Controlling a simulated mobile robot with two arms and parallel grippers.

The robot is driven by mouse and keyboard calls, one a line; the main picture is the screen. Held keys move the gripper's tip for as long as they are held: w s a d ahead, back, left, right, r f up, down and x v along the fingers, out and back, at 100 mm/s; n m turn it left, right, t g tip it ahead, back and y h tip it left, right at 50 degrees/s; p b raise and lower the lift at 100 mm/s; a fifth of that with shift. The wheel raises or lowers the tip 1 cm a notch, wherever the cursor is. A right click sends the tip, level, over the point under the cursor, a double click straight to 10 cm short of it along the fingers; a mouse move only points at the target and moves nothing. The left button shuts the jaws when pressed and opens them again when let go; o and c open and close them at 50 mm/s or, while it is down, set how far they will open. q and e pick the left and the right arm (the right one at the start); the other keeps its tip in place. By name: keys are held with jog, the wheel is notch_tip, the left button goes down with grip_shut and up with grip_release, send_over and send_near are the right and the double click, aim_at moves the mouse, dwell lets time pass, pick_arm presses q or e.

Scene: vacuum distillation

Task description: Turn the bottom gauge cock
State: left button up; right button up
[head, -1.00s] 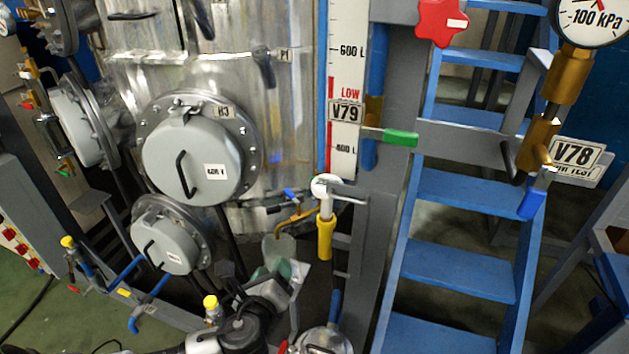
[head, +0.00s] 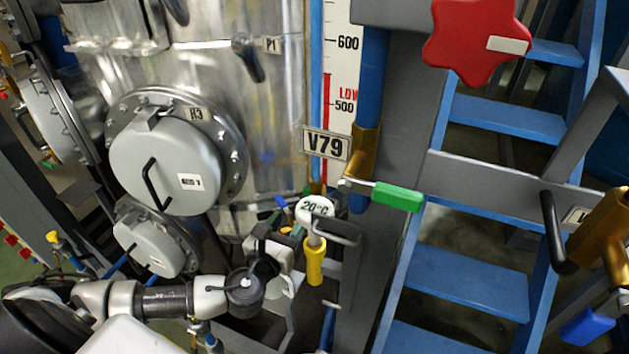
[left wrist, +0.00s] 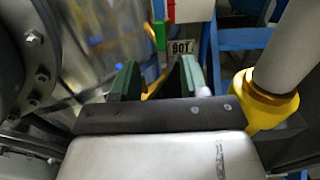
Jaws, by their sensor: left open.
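In the left wrist view, a small BOT label (left wrist: 181,47) sits ahead of my left gripper (left wrist: 157,75). Its two dark green fingers are apart. A yellow part (left wrist: 154,88), perhaps the bottom gauge cock's handle, shows in the gap between the fingers; I cannot tell whether they touch it. My right gripper is not in view.
A yellow-sleeved thermometer stem (head: 315,262) stands close to the right of my left gripper. The steel vessel with its grey hatch (head: 165,165) is on the left. A green-handled lever (head: 397,197), a red star knob (head: 476,40) and blue steps (head: 470,282) are on the right.

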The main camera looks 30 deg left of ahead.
aim_at(306, 195)
pick_arm(q)
jog(key=w, duration=0.3)
jog(key=w+p, duration=0.1)
jog(key=w, duration=0.6)
jog(key=shift+w+a+r+p, duration=0.1)
jog(key=shift+a+p, duration=0.15)
jog(key=shift+p, duration=0.15)
jog(key=shift+c, duration=0.3)
grip_shut()
